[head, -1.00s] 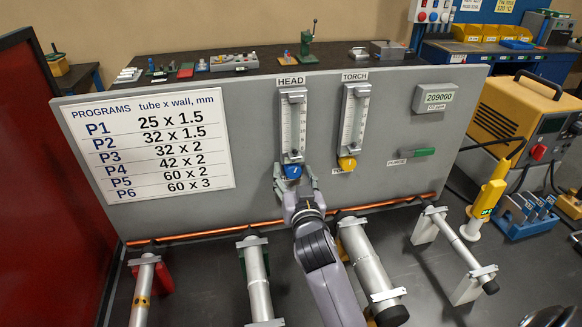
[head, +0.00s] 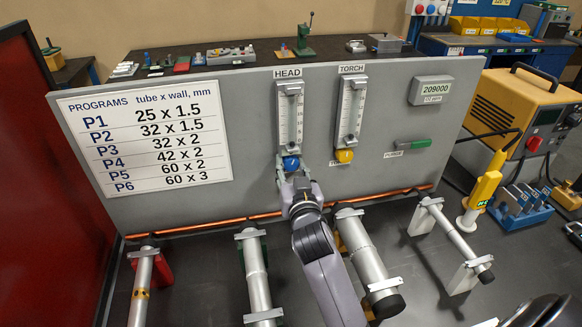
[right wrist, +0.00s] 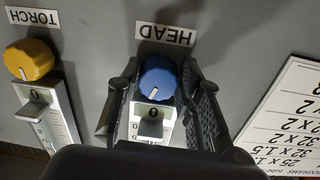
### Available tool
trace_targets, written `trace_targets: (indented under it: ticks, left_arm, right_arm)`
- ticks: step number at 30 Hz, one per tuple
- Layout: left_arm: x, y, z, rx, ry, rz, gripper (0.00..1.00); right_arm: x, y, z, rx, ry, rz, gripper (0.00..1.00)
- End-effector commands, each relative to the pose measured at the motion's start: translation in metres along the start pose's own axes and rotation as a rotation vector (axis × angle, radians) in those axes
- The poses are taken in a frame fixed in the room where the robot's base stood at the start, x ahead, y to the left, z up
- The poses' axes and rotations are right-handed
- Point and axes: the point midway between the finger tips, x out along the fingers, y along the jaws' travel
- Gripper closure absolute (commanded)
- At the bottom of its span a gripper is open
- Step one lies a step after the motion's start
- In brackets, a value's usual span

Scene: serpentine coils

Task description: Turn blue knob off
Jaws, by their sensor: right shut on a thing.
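The blue knob (head: 291,163) sits on the grey panel at the foot of the flow meter labelled HEAD (head: 289,118). In the right wrist view the blue knob (right wrist: 158,78) shows a white pointer mark toward the scale. My right gripper (head: 296,172) reaches up to it from below, with one finger on each side of the knob, and is shut on it. Exact finger contact is hard to see. The yellow knob (head: 344,156) under the TORCH meter (head: 350,110) is beside it, apart from the gripper. My left gripper is not in view.
A programs sign (head: 146,134) is left of the meters; a green purge handle (head: 413,143) and a display box (head: 431,90) are to the right. A copper tube (head: 200,229) runs along the panel's foot. Metal tubes on stands (head: 258,275) lie in front.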

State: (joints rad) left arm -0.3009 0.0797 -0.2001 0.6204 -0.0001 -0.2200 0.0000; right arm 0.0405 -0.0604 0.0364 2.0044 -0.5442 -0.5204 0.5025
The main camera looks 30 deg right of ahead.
Motion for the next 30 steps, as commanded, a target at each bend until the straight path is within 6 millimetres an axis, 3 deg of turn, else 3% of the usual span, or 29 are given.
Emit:
trace_targets:
  ticks: [5, 14, 23, 24, 30]
  left_arm:
    - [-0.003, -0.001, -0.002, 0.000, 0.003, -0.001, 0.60]
    - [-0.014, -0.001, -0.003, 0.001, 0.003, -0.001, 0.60]
    - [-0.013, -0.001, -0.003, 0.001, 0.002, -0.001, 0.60]
    - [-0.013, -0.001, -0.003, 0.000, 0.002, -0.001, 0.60]
    - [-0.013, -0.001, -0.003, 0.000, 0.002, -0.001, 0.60]
  right_arm:
    - [0.000, 0.000, -0.002, -0.045, 0.002, 0.000, 0.95]
    - [0.000, 0.001, -0.001, -0.340, 0.014, -0.002, 0.95]
    - [0.000, 0.001, -0.001, -0.362, 0.017, -0.002, 0.95]
    - [0.000, 0.001, -0.001, -0.362, 0.017, -0.002, 0.66]
    - [0.000, 0.001, -0.001, -0.361, 0.016, -0.002, 0.52]
